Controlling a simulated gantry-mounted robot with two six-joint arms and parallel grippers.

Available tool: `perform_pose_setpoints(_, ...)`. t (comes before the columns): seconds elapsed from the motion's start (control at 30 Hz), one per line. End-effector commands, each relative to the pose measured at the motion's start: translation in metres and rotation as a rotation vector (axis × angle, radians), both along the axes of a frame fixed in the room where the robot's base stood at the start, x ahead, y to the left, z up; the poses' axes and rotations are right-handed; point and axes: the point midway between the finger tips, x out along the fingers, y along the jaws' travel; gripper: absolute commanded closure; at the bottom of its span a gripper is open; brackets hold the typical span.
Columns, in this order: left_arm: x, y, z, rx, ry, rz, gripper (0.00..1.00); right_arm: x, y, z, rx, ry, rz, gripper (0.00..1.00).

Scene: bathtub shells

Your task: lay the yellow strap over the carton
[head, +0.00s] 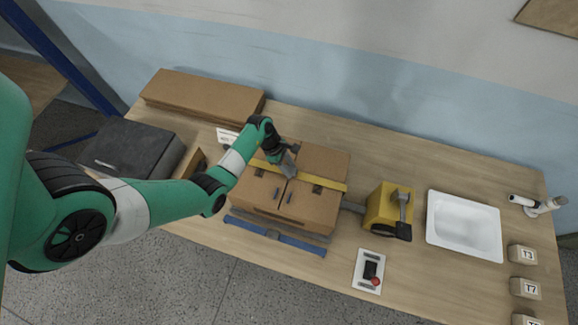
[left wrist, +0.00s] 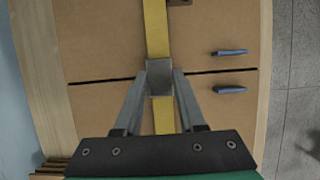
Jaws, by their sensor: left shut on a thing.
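The brown carton (head: 318,210) stands on the table with its top flaps shut along a dark seam. It fills most of the left wrist view (left wrist: 110,45). The yellow strap (head: 328,184) lies across the carton's top from left to right. It also runs through the middle of the left wrist view (left wrist: 156,28), crossing the seam. My left gripper (head: 290,172) is over the middle of the carton top. In the left wrist view its fingers (left wrist: 160,78) close on a grey block at the strap. My right gripper is out of view.
A blue strap (head: 275,236) lies along the carton's front. A yellow tool (head: 383,205), a white tray (head: 463,226) and a small switch plate (head: 368,272) are to the right. Flat cardboard (head: 200,95) lies behind at the left. Labelled blocks (head: 524,288) line the right edge.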

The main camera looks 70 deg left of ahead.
Motion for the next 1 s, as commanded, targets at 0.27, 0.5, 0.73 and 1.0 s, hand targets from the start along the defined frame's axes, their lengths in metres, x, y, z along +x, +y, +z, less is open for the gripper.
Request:
perform_pose_setpoints(0.27, 0.001, 0.0, -0.002, 0.001, -0.002, -0.001, 1.0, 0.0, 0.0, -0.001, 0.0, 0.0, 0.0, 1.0)
perform_pose_setpoints(0.5, 0.001, 0.0, -0.004, 0.002, -0.002, -0.001, 0.32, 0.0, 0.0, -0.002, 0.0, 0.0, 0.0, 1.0)
perform_pose_setpoints(0.73, 0.0, 0.0, -0.004, 0.001, -0.002, 0.0, 0.31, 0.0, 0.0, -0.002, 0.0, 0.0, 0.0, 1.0)
perform_pose_setpoints(1.0, -0.005, 0.006, 0.022, 0.003, -0.005, 0.001, 0.31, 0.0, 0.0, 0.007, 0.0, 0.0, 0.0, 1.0)
